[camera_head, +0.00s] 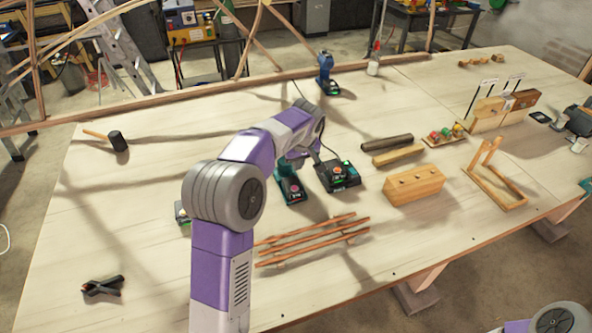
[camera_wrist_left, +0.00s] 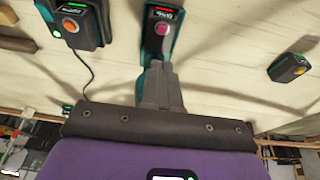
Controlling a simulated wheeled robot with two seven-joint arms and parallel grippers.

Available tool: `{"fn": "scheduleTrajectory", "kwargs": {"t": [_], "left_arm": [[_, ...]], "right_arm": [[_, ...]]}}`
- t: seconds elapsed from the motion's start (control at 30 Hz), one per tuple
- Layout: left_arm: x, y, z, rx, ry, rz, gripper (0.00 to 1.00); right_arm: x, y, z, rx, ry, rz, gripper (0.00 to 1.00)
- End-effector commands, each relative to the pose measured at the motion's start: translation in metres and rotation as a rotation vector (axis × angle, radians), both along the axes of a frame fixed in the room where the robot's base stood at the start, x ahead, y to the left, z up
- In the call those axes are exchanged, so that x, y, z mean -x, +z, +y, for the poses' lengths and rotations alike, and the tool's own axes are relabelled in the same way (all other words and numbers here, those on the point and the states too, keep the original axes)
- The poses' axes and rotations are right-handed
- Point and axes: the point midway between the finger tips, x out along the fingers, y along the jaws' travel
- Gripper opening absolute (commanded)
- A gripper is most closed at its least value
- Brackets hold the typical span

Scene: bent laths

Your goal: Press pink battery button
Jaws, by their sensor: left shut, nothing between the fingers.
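The pink button (camera_wrist_left: 162,28) sits on a dark and teal battery in the middle of the left wrist view. This battery (camera_head: 290,190) lies on the table in the head view, just below my left wrist. My left gripper (camera_wrist_left: 157,68) is shut and empty. Its fingertips appear close to the near end of this battery, short of the button in the picture; whether they touch it I cannot tell. A battery with an orange-red button (camera_wrist_left: 69,26) stands to the left in the wrist view, and one with a yellow-orange button (camera_wrist_left: 299,71) to the right. My right gripper is out of view.
The charger (camera_head: 338,177) with a cable stands right beside the pink-button battery. Thin brown laths (camera_head: 312,240) lie in front. A wooden block with holes (camera_head: 414,185) is to the right. A blue drill (camera_head: 326,72) stands behind. The table's left part is mostly clear.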

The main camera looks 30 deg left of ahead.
Motion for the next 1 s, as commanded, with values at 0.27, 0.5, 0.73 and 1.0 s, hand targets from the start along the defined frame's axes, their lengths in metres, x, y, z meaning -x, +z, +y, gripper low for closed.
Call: {"fn": "scheduleTrajectory", "kwargs": {"t": [0.27, 0.5, 0.73, 1.0], "left_arm": [[0.004, 0.023, -0.005, -0.001, 0.001, -0.001, 0.00], [0.004, 0.023, -0.005, -0.001, 0.001, -0.002, 0.00], [0.004, 0.023, -0.005, -0.001, 0.001, -0.002, 0.00], [0.004, 0.025, -0.005, -0.001, 0.001, -0.002, 0.00]], "right_arm": [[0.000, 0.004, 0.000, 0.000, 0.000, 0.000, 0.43], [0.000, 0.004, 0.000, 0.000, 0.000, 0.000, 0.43], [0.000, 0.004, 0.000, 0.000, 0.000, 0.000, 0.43], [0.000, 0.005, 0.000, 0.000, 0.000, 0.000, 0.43]]}}
